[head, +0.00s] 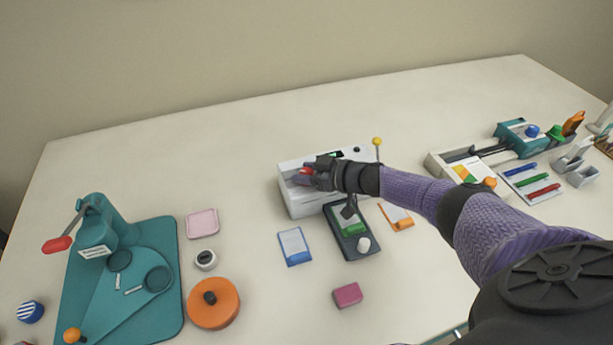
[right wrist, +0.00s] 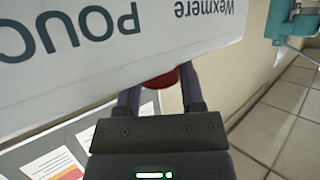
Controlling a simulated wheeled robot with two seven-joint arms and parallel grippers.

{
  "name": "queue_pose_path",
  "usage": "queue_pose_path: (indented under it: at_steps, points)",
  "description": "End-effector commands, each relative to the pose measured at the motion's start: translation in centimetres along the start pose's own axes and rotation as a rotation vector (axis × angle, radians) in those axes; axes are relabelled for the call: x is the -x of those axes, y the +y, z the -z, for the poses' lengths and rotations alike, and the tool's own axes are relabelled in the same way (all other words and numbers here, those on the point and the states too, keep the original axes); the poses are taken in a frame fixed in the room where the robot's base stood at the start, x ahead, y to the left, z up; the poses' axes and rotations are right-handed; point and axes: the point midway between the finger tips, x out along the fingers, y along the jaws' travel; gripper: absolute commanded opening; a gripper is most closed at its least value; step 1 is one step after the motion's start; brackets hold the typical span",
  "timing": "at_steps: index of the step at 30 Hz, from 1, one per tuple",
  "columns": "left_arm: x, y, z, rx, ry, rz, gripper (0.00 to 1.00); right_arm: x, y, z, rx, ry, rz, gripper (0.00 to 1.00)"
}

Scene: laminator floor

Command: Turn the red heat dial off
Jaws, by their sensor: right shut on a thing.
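The white laminator (head: 296,200) stands on the table in the middle of the head view, and its lettered side fills the upper left of the right wrist view (right wrist: 110,75). The red heat dial (right wrist: 163,79) is on the laminator, partly hidden by its body in the right wrist view. A small red part of it shows at my gripper in the head view (head: 306,171). My right gripper (right wrist: 160,88) has its two purple fingers on either side of the dial and is shut on it. My left gripper is in neither view.
In front of the laminator lie a dark tray with a green piece (head: 352,243), a blue-edged card (head: 294,246) and an orange-edged card (head: 396,217). A yellow-tipped lever (head: 377,142) rises at the laminator's right. A teal press (head: 110,250) stands left. The table behind is clear.

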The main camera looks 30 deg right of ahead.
Motion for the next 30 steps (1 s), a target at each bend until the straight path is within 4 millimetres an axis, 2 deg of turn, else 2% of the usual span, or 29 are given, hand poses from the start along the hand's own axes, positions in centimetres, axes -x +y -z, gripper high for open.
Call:
queue_pose_path:
  at_steps: [7, 23, 24, 28, 29, 30]
  points:
    - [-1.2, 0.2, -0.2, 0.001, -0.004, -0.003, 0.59, -0.05, 0.05, -0.2, 0.03, -0.003, 0.07, 0.0]
    - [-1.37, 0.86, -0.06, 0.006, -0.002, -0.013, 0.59, -0.02, -0.03, -0.06, 0.04, -0.002, 0.093, 0.0]
    - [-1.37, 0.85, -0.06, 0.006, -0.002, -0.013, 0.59, -0.02, -0.03, -0.06, 0.04, -0.002, 0.093, 0.52]
    - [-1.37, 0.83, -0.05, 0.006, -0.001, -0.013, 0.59, -0.03, -0.04, -0.05, 0.039, -0.002, 0.094, 0.79]
    - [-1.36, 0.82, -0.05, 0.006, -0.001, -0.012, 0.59, -0.03, -0.04, -0.04, 0.039, -0.001, 0.094, 0.84]
    - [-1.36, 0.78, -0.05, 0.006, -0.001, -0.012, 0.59, -0.03, -0.04, -0.04, 0.039, -0.001, 0.094, 0.84]
